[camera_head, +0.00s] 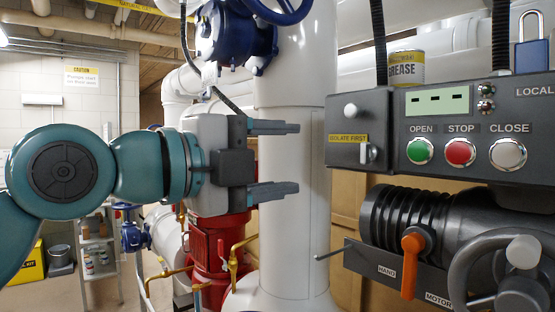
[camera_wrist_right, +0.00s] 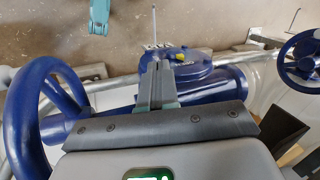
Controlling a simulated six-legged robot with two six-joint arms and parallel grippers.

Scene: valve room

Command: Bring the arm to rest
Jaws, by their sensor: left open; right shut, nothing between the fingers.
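My left gripper (camera_head: 286,158) comes in from the left in the head view on a teal arm. Its two grey fingers are wide apart, one above the other, and nothing is between them. They point right, in front of the white vertical pipe and short of the grey control box. My right gripper (camera_wrist_right: 155,75) shows in the right wrist view with its fingers together and nothing held. Behind its tips in that view is a blue valve body (camera_wrist_right: 190,70). My right arm does not show in the head view.
The control box (camera_head: 460,125) carries green, red and white buttons. Below it are an orange lever (camera_head: 411,262) and a grey handwheel (camera_head: 510,265). A grease can (camera_head: 406,68) and a padlock (camera_head: 532,42) are on top. A blue handwheel (camera_wrist_right: 35,120) is beside my right gripper.

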